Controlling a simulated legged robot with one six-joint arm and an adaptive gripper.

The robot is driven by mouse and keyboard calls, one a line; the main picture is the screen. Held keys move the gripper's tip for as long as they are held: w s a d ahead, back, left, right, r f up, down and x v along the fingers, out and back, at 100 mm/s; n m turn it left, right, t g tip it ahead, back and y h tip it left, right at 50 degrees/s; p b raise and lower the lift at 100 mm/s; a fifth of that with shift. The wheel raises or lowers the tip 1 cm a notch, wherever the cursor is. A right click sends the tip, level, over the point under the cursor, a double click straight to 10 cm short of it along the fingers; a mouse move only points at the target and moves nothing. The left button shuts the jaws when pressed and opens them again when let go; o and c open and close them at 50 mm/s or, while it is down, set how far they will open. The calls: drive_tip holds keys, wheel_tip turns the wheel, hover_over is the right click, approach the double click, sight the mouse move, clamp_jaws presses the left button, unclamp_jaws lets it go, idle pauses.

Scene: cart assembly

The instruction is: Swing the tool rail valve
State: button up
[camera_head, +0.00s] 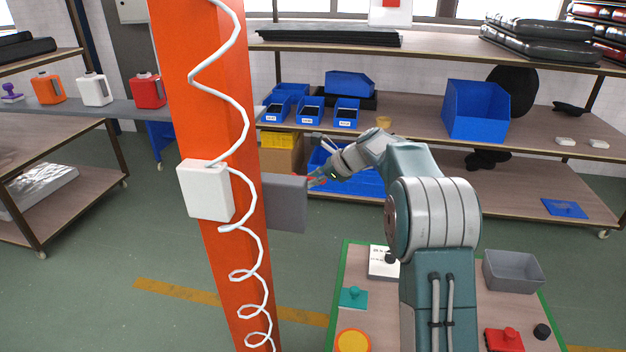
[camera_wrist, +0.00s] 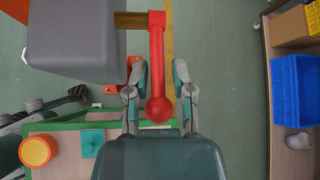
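The red valve lever (camera_wrist: 157,60) has a round ball end and joins a brass stem (camera_wrist: 131,20) beside a grey box (camera_wrist: 75,40). In the head view the grey box (camera_head: 285,203) is fixed to the orange post (camera_head: 205,90), and a bit of red lever (camera_head: 316,182) shows at its right. My gripper (camera_wrist: 160,78) is open in the wrist view, with one finger on each side of the lever. Gaps show between the lever and both fingers. In the head view my gripper (camera_head: 322,176) is small and its fingers are hard to make out.
A white box (camera_head: 205,190) with a coiled white cable is on the orange post. A green-edged worktop (camera_head: 385,322) with a grey bin (camera_head: 513,270) and several small parts lies below my arm. Shelves (camera_head: 420,142) with blue bins stand behind. Green floor is open left of the post.

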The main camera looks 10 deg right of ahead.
drive_tip(key=v, duration=1.2)
drive_tip(key=s+a+r+n+h, duration=0.1)
drive_tip(key=s+a+n, duration=0.2)
drive_tip(key=s, duration=0.3)
drive_tip(key=s+a+r+n+g+h, duration=0.1)
drive_tip(key=s+a+n+h, duration=0.15)
drive_tip(key=s, duration=0.35)
drive_tip(key=s+a+r+n+h, duration=0.1)
drive_tip(key=s+a+r+n, duration=0.1)
drive_tip(key=s+n, duration=0.3)
drive_tip(key=s+f+n+h, duration=0.1)
drive_tip(key=s+f+n, duration=0.1)
drive_tip(key=s, duration=0.5)
drive_tip(key=s+f+n+h, duration=0.1)
drive_tip(key=s+f+n, duration=0.2)
drive_tip(key=s+n, duration=0.2)
drive_tip(key=s+f+n+t+h, duration=0.1)
drive_tip(key=s+n, duration=0.3)
drive_tip(key=s, duration=0.6)
drive_tip(key=shift+f+h, duration=0.55)
drive_tip(key=shift+f, duration=0.3)
drive_tip(key=shift+s+a, duration=0.1)
drive_tip(key=shift+s, duration=0.05)
